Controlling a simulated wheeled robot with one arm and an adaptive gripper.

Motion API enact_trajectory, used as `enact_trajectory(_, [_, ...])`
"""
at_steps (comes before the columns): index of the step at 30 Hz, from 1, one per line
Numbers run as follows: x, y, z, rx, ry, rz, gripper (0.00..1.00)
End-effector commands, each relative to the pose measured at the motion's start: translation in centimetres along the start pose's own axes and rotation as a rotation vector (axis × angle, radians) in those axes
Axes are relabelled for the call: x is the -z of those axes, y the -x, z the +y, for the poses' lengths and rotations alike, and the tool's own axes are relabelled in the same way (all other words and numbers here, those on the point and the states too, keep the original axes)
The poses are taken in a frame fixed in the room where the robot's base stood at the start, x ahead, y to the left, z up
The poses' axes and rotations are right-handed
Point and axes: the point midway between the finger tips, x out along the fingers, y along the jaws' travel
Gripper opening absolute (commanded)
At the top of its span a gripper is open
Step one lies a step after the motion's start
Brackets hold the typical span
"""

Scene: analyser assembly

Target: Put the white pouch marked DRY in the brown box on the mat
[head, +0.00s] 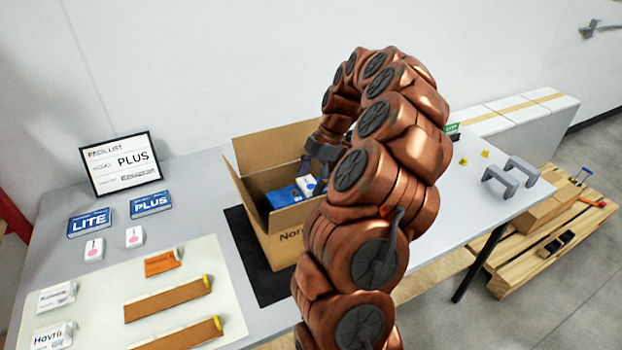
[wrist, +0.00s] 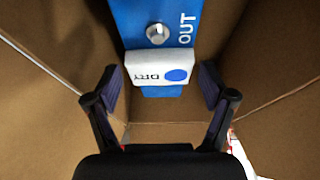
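The brown box (head: 283,220) stands open on the dark mat (head: 250,262). The white pouch marked DRY (wrist: 158,67), with a blue dot, lies inside the box on a blue item marked OUT (wrist: 139,20). The pouch also shows in the head view (head: 306,184), beside the blue item there (head: 284,196). My gripper (wrist: 160,74) reaches down into the box with its fingers apart, one on each side of the pouch. Small gaps show between fingers and pouch. In the head view my gripper (head: 318,168) is partly hidden by my arm.
The box flaps are raised around my gripper. Blue LITE (head: 89,224) and PLUS (head: 151,204) boxes, small white packs and a pack-list sign (head: 120,164) are at the left. An orange packet (head: 162,262) and brown strips lie on a pale sheet (head: 105,290). A pallet (head: 545,238) stands right.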

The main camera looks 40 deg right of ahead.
Motion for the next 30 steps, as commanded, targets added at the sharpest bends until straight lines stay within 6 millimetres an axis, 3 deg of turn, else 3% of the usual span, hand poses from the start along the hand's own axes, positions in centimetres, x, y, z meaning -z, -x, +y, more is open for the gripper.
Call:
enact_trajectory(3, [0.0,0.0,0.0,0.0,0.0,0.0,0.97])
enact_trajectory(14, [0.1,0.2,0.0,-0.001,0.0,0.0,0.97])
enact_trajectory(30, [1.2,2.9,0.1,-0.002,0.0,0.0,0.97])
